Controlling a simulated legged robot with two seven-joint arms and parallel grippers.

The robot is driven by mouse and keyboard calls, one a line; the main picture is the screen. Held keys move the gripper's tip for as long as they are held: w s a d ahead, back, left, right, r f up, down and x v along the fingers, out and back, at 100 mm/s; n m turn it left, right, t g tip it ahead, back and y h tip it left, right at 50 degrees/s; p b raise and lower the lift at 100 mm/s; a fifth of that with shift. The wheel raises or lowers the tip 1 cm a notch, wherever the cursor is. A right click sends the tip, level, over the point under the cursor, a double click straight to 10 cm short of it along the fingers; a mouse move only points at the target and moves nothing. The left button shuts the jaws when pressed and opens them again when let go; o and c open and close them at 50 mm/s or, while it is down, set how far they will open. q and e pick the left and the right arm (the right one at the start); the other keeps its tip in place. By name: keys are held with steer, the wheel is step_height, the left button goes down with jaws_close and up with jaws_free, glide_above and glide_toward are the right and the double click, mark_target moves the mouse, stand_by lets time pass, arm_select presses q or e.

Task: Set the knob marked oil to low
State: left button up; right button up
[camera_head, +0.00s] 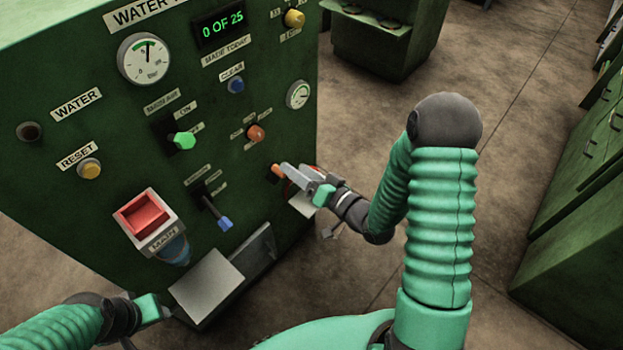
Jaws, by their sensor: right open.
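A dark green machine panel (120,95) fills the left of the head view. A smaller orange part (278,170) shows lower, right at the fingertips of my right gripper (290,175). I cannot tell whether they touch, nor which control is marked oil. My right gripper is open, reaching toward the panel, and partly hides a red and white part behind it. My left gripper (160,308) is at the lower left, below the red switch; its jaws are unclear.
A red main switch (144,214), a blue-tipped lever (217,213), a green-handled switch (182,140) and a yellow button (89,168) stick out of the panel. A grey plate (206,284) juts out low. Green cabinets (580,190) stand at right; the floor between is clear.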

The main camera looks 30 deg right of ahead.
steer(key=shift+v, duration=2.25)
steer(key=shift+a, duration=0.1)
steer(key=p+v, duration=0.8)
steer(key=v, duration=0.8)
steer(key=shift+s, duration=0.35)
steer(key=shift+f, duration=0.1)
